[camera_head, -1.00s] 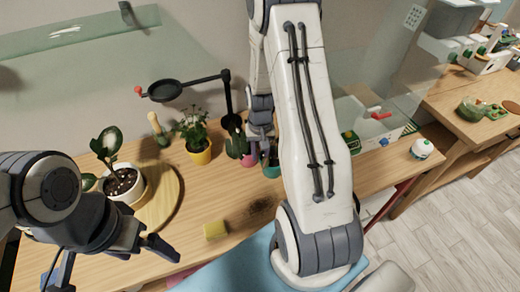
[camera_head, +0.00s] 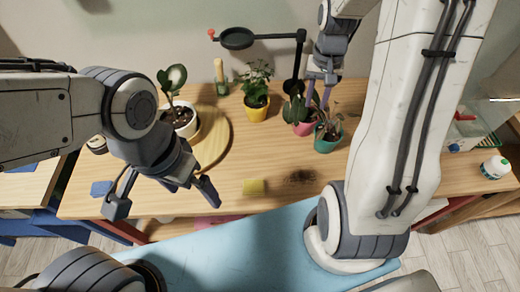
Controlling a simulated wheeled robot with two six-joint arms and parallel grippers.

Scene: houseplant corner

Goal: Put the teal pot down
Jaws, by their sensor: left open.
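The teal pot (camera_head: 326,145) holds a small leafy plant and is upright at the right-middle of the wooden table, right beside a pink pot (camera_head: 303,128). It looks to be standing on the tabletop, though its base contact is hard to make out. My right gripper (camera_head: 318,100) points down just behind and above the two pots. Its fingertips are partly lost among the leaves, so its grip cannot be made out. My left gripper (camera_head: 163,202) is open and empty over the table's front left, well away from the teal pot.
A yellow pot (camera_head: 256,113) and a white pot (camera_head: 183,128) by a round wooden board (camera_head: 213,140) stand to the left. A black lamp (camera_head: 237,38) arches behind. A yellow block (camera_head: 253,187) and dark soil spill (camera_head: 301,177) lie in front.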

